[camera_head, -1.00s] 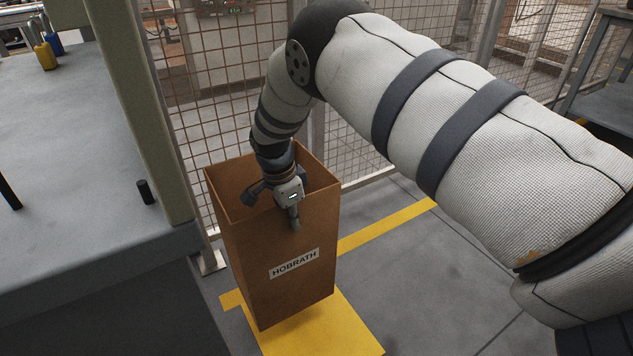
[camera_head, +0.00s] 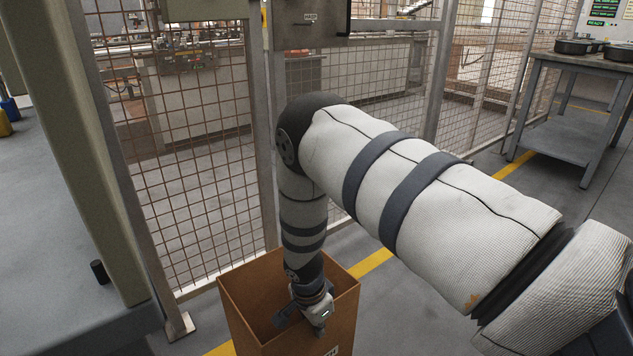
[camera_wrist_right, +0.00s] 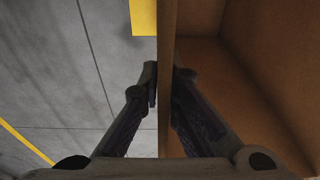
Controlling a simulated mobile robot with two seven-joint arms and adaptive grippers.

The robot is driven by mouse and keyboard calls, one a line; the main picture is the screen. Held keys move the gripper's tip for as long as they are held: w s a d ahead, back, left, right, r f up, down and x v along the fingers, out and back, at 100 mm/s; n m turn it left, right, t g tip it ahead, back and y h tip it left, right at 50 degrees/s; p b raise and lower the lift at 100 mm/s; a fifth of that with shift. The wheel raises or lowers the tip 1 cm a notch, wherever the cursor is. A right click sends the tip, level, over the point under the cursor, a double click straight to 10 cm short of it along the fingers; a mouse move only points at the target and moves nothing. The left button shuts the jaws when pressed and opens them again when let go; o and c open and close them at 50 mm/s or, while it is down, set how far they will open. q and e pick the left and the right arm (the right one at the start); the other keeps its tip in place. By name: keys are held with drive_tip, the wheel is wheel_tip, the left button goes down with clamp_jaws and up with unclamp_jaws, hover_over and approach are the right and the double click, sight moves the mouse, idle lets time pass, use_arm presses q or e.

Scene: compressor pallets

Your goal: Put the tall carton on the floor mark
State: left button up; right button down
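The tall carton (camera_head: 258,315) is a brown, open-topped box at the bottom middle of the head view. Its lower part and most of its label are cut off by the picture edge. My right gripper (camera_head: 306,320) is at its near rim, one finger inside and one outside. In the right wrist view the gripper's fingers (camera_wrist_right: 165,85) close on both sides of the carton wall (camera_wrist_right: 166,40). A yellow patch (camera_wrist_right: 144,16), perhaps part of the floor mark, shows beside the wall there. Whether the carton touches the floor cannot be seen. My left gripper is out of view.
A mesh fence (camera_head: 190,170) stands behind the carton, with a post foot (camera_head: 180,327) close to its left. A grey workbench (camera_head: 50,240) is at left. A table with dark pans (camera_head: 575,47) stands far right. Yellow tape (camera_head: 372,263) runs across the floor.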

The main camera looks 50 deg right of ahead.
drive_tip(key=shift+f+b, duration=0.35)
drive_tip(key=shift+f, duration=1.2)
drive_tip(key=c, duration=1.8)
unclamp_jaws()
